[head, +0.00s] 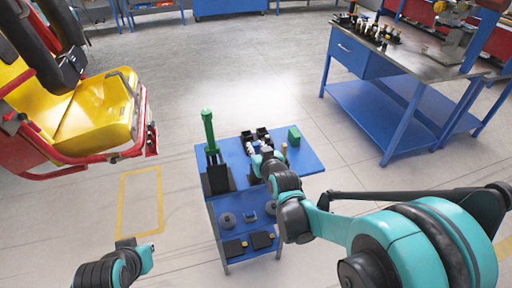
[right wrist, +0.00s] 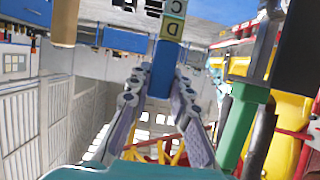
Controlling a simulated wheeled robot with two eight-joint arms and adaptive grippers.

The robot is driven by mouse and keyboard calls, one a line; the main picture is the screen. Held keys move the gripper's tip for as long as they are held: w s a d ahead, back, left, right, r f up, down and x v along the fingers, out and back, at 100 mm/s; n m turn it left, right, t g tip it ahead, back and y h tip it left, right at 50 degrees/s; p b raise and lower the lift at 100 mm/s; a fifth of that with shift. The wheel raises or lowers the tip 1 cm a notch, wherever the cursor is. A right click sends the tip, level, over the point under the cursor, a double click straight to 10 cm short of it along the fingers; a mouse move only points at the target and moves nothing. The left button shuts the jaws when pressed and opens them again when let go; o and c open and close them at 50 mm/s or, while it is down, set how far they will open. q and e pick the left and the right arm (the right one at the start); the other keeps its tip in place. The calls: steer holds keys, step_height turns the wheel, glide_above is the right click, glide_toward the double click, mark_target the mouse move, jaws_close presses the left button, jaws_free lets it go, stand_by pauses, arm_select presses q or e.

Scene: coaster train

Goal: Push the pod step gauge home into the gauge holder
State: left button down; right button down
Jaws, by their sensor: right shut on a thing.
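My right gripper (head: 266,155) is over the small blue cart, and in the right wrist view its two fingers (right wrist: 160,88) close on the blue end of a lettered bar. I take this bar to be the pod step gauge (right wrist: 163,65); green and cream faces with the letters C and D show beyond the fingers. In the head view the gauge is mostly hidden by the gripper. I cannot tell for sure which thing is the gauge holder, or whether the gauge touches it. My left gripper (head: 127,243) is low at the left, away from the cart, its fingers too small to judge.
The blue cart (head: 228,150) carries a green upright tool (head: 208,130) on a black base at left, black bins (head: 256,135), a green block (head: 294,135) and a tan peg (head: 284,150). A yellow-red ride car (head: 95,110) hangs left. A workbench (head: 400,55) stands right.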

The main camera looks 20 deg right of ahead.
steer(key=shift+f+b, duration=1.55)
steer(key=shift+f, duration=0.25)
steer(key=c, duration=0.5)
jaws_free()
steer(key=p+v, duration=0.3)
steer(key=v, duration=0.4)
stand_by(0.4)
stand_by(0.6)
steer(key=s+g, duration=0.2)
steer(key=s, duration=0.4)
steer(key=s+f+g, duration=0.1)
steer(key=s+g, duration=0.1)
steer(key=s, duration=0.4)
steer(key=s+g, duration=0.2)
steer(key=s, duration=0.4)
steer(key=shift+s+f+g, duration=0.2)
steer(key=shift+s+g, duration=0.2)
